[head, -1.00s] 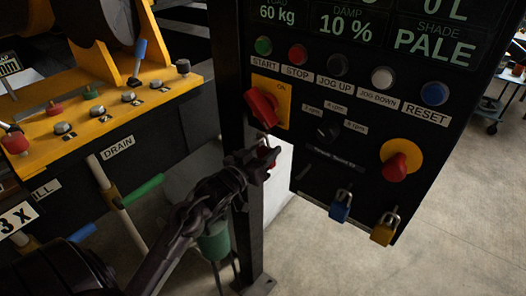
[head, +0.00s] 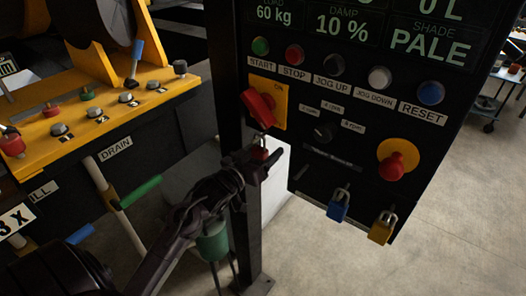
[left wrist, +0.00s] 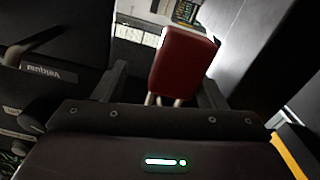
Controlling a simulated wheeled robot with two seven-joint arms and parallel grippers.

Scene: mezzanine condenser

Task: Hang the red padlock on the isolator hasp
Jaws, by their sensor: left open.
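The isolator is a yellow plate (head: 281,101) with a red rotary handle (head: 258,108) on the black panel's left side. The red padlock (head: 260,153) shows small just below the handle, body down. Whether its shackle passes through the hasp I cannot tell; the hasp is not clear. My left gripper (head: 264,164) is open around the padlock, coming from below left. In the left wrist view the red padlock body (left wrist: 184,62) stands between the spread fingers (left wrist: 163,88), with a gap at the left finger and the right finger close. My right gripper is not in view.
A blue padlock (head: 339,206) and a yellow padlock (head: 382,228) hang at the panel's lower edge. A red knob on a yellow disc (head: 392,165) sticks out nearby. A dark post (head: 238,190) stands behind my left gripper; yellow machinery (head: 110,112) is at left.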

